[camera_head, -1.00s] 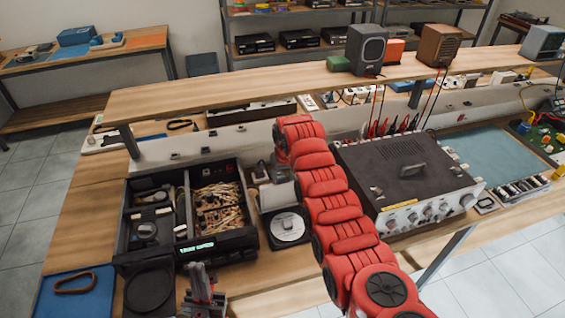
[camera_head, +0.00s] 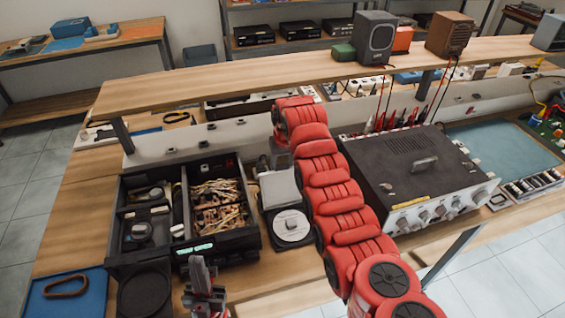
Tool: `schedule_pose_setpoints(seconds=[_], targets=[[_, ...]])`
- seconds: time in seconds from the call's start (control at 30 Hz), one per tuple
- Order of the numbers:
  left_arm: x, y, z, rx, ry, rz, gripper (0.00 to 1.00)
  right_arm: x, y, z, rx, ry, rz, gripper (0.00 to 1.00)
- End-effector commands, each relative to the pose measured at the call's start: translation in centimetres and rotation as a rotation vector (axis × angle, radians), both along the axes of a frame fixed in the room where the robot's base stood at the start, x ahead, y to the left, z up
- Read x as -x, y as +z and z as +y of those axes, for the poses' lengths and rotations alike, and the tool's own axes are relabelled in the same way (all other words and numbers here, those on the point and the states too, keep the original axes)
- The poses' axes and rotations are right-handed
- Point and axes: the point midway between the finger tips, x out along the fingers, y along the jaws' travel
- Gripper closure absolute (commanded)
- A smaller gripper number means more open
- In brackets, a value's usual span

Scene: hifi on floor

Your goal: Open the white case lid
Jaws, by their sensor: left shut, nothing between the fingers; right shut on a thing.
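The white case (camera_head: 290,228) sits on the bench just left of my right arm. Its pale lid (camera_head: 281,189) is raised from the front, and a white disc shows in the base below it. My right gripper (camera_head: 272,163) is at the lid's far edge, at the end of the red arm. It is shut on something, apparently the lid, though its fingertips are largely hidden. My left gripper (camera_head: 203,275) is shut and empty, pointing up at the front edge of the bench, apart from the case.
A black open box (camera_head: 250,238) with two compartments of small parts stands left of the case. A dark instrument with knobs (camera_head: 415,170) stands right of my red arm. A shelf board (camera_head: 230,80) runs behind. A blue tray (camera_head: 90,300) lies front left.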

Motion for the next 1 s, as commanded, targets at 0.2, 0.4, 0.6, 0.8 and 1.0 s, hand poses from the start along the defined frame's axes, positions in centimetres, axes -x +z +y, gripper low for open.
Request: schedule_pose_setpoints(seconds=[0.2,0.4,0.6,0.8,1.0], targets=[[0.0,0.0,0.0,0.000,0.000,0.000,1.00,-0.1,0.2,0.1,-0.002,0.000,-0.005,0.28],[0.0,0.0,0.0,0.000,0.000,0.000,1.00,-0.1,0.1,0.0,-0.001,0.000,-0.003,0.15],[0.0,-0.1,0.0,0.000,0.000,0.000,1.00,0.0,0.1,0.0,-0.001,0.000,-0.002,0.15],[0.0,-1.0,0.0,0.000,0.000,0.000,1.00,0.3,1.8,-0.1,-0.002,0.000,-0.007,0.15],[0.0,-2.9,0.0,0.000,0.000,0.000,1.00,1.6,6.3,-0.5,-0.002,0.001,-0.009,0.15]])
